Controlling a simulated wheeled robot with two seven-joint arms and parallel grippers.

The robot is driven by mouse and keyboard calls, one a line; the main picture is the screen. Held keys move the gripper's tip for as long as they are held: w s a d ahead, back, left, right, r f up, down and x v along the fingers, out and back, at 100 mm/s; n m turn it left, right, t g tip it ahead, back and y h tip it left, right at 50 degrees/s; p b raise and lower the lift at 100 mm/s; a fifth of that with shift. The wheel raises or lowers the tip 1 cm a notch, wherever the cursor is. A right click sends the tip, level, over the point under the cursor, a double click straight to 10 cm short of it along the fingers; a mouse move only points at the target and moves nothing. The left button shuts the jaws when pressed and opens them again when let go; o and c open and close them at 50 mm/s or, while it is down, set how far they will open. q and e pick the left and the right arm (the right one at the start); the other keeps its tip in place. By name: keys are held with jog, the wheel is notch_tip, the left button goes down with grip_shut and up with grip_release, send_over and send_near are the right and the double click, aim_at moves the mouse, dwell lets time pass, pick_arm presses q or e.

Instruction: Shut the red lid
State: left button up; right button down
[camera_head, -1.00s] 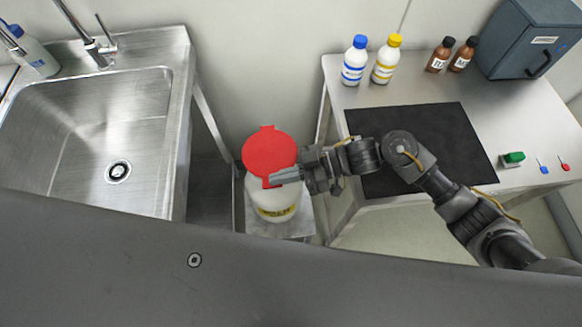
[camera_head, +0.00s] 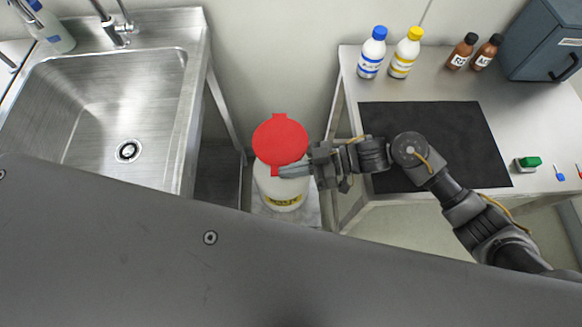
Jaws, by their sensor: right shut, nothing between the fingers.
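The red lid (camera_head: 281,139) is a round disc with a small tab at the back and another at the front. It sits at the top of a white container (camera_head: 270,188) with a yellow label, on a low stand between the sink and the table. I cannot tell from above whether the lid lies fully flat on the rim. My right gripper (camera_head: 284,172) is shut and empty, with its fingertips at the lid's front edge by the front tab. Whether they touch it is unclear. My left gripper is not in view.
A steel sink (camera_head: 100,120) stands at the left. At the right, a steel table (camera_head: 545,130) carries a black mat (camera_head: 480,150), a blue-capped bottle (camera_head: 372,55), a yellow-capped bottle (camera_head: 405,55), brown bottles (camera_head: 462,52) and a blue-grey box (camera_head: 540,45).

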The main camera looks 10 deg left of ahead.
jog(key=w+d+r+p, duration=0.1)
jog(key=w+d+r, duration=0.1)
jog(key=d+r, duration=0.4)
jog(key=v, duration=0.3)
jog(key=shift+s+d+f, duration=0.2)
jog(key=shift+d, duration=0.05)
